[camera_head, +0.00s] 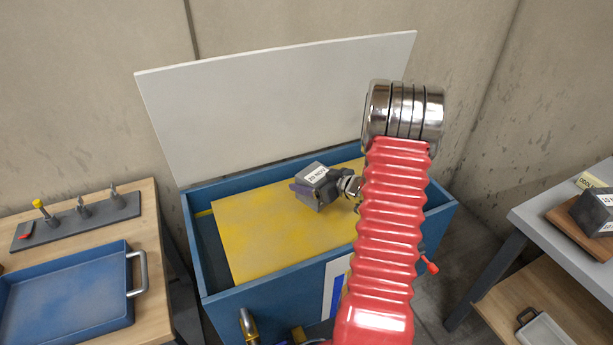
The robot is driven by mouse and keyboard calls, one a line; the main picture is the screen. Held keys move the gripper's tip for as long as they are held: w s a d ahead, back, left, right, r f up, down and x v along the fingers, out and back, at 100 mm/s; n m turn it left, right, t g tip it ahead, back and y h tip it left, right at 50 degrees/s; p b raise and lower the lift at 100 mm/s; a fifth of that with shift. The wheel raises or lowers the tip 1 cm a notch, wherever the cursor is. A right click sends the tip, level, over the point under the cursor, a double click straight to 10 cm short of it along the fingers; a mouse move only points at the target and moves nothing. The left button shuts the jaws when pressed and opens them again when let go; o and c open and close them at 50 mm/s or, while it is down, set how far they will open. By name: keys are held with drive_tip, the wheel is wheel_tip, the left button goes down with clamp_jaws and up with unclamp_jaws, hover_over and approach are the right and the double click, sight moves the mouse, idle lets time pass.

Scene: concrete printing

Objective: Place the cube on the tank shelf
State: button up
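A dark grey cube (323,193) with a white label marked "20" is over the yellow shelf (260,232) of the blue tank (250,302). I cannot tell whether the cube touches the shelf. My red arm covers the right part of the shelf.
The tank's pale lid (270,100) stands open behind. At left, a wooden table holds a blue tray (65,295) and a tool rack (75,225). At right, a grey table (545,215) bears another labelled cube (592,215) on a wooden board. The shelf's left part is clear.

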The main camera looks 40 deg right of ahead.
drive_tip(key=shift+w+f, duration=0.1)
drive_tip(key=shift+f, duration=0.3)
drive_tip(key=shift+f, duration=2.1)
drive_tip(key=o, duration=2.1)
drive_tip(key=shift+f, duration=0.3)
drive_tip(key=shift+r, duration=0.15)
